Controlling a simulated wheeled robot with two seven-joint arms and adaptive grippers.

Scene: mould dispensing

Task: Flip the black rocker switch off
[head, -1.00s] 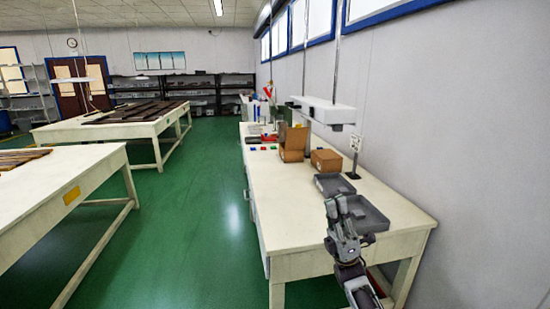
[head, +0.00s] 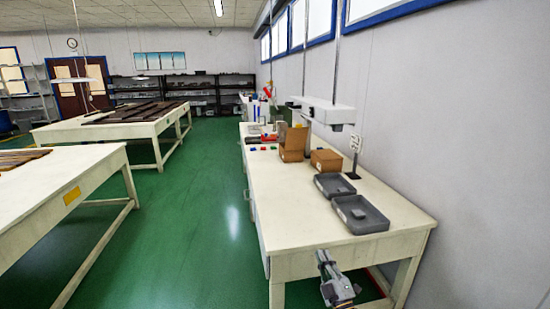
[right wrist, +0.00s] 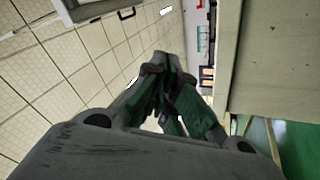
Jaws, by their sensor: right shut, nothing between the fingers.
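My right gripper (head: 325,260) is low at the near edge of the right-hand table, in front of it and apart from the trays. It is shut and empty. It also shows in the right wrist view (right wrist: 166,68), with its fingers together. A white plate on a thin post (head: 355,145) stands at the table's wall side, with small dark marks on it. I cannot make out a black rocker switch there or elsewhere at this size, nor its position. My left gripper is not in view.
Two grey trays (head: 374,225) lie on the near part of the table (head: 300,225); the nearer one holds a small grey block (head: 357,213). Brown boxes (head: 326,160) and a white overhead fixture (head: 322,109) stand farther back. Green floor is clear to the left.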

